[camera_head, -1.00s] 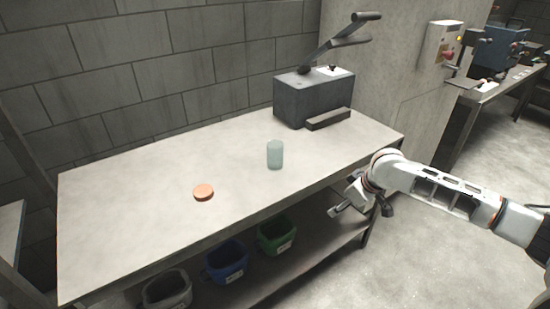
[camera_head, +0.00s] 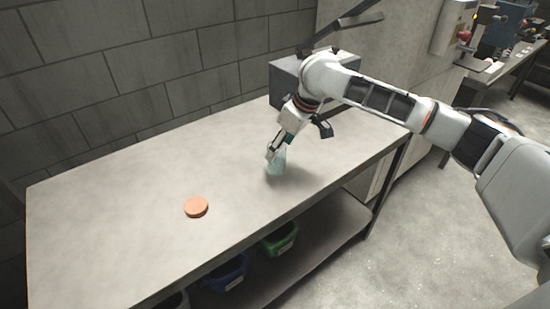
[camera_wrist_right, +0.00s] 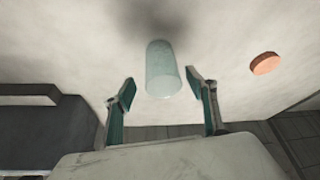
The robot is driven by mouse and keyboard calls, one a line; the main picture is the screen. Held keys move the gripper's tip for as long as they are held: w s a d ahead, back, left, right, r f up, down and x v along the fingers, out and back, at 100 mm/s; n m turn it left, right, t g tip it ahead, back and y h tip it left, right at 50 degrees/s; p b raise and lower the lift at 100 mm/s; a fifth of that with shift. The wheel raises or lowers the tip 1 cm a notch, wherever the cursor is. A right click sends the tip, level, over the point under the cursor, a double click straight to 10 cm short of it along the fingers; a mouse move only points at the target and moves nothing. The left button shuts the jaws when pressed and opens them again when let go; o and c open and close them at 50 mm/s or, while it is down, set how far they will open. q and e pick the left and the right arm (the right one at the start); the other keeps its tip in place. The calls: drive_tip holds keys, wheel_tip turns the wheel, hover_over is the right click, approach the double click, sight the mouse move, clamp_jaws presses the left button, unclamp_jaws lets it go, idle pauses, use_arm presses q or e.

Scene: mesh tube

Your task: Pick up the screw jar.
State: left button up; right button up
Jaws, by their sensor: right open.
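The screw jar is a pale blue-green translucent cylinder (camera_head: 276,165) standing on the table, partly hidden by my right gripper in the head view. In the right wrist view the jar (camera_wrist_right: 162,70) is ahead of the fingers, centred across the gap between them. My right gripper (camera_head: 275,152) is at the jar's upper part in the head view; its fingers (camera_wrist_right: 158,88) are spread open on either side and hold nothing. I cannot tell whether a finger touches the jar. My left gripper is not in view.
An orange disc (camera_head: 196,207) lies on the table (camera_head: 120,220) left of the jar; it also shows in the right wrist view (camera_wrist_right: 265,63). A grey machine (camera_head: 284,82) stands behind the arm. Blue (camera_head: 228,272) and green (camera_head: 279,240) bins sit below. The table's left part is clear.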

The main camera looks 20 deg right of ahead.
drive_tip(key=shift+a+f, duration=0.15)
drive_tip(key=shift+f, duration=0.4)
drive_tip(key=shift+w+a+f, duration=0.15)
drive_tip(key=shift+f, duration=0.05)
drive_tip(key=x, duration=0.1)
drive_tip(key=b+x, duration=0.1)
drive_tip(key=x, duration=0.1)
drive_tip(key=b+x, duration=0.1)
drive_tip(key=shift+w+a+f, duration=0.15)
drive_tip(key=shift+w+a, duration=0.1)
drive_tip(key=shift+a, duration=0.1)
drive_tip(key=shift+w+f, duration=0.1)
drive_tip(key=c, duration=1.1)
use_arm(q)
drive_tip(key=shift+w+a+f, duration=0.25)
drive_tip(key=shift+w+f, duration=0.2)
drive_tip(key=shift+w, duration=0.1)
use_arm(e)
drive_tip(key=shift+c, duration=0.7)
